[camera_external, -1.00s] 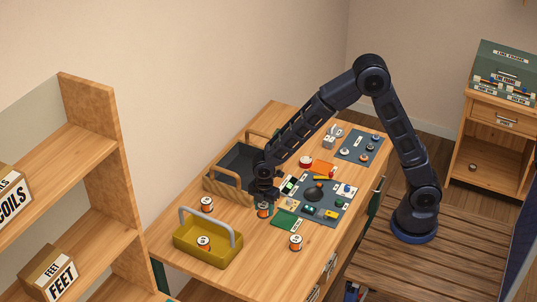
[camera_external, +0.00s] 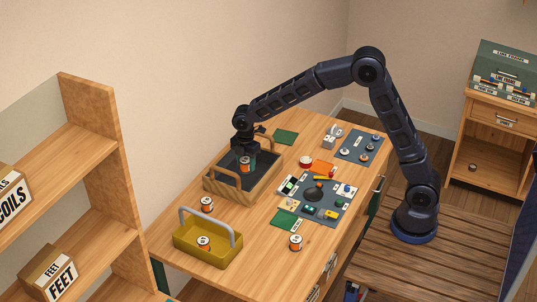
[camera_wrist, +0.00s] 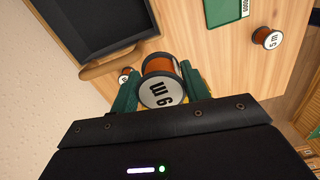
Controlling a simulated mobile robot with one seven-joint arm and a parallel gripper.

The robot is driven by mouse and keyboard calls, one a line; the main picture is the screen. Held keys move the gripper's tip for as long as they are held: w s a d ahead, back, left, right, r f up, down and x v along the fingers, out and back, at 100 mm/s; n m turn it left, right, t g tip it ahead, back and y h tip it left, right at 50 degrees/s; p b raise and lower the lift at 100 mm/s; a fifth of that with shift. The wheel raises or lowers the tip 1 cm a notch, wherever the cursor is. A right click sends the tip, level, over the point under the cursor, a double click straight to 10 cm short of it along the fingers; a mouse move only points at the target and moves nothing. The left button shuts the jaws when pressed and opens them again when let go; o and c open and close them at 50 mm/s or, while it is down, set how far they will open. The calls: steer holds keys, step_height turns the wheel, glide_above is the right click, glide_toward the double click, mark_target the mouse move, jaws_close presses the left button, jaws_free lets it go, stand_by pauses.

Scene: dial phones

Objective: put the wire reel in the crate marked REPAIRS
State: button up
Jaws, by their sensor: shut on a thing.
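My gripper (camera_external: 244,157) is shut on a wire reel (camera_external: 244,165), orange with pale ends. In the wrist view the reel (camera_wrist: 160,85) sits between the green fingers, its labelled end toward the camera. A wooden crate (camera_external: 230,194) with a dark inside and two handles stands on the bench. In the outside view the held reel overlaps the crate's inside; in the wrist view the crate (camera_wrist: 125,60) lies up and left of it, so I cannot tell whether the reel is right above. I see no REPAIRS marking on the crate.
An olive-yellow carrier (camera_external: 215,250) with a grey handle holds a similar reel (camera_external: 204,242). Other reels stand on the bench, one (camera_external: 207,204) near the crate and one (camera_external: 295,242) at the front. A mat with small parts (camera_external: 335,211) lies right of the crate.

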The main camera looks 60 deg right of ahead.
glide_above(244, 177)
steer(key=shift+m, duration=0.3)
step_height(244, 177, down, 19)
steer(key=shift+d+f, duration=0.15)
steer(key=shift+f, duration=0.05)
steer(key=shift+f, duration=0.15)
steer(key=o, duration=1)
steer(key=shift+o, duration=0.2)
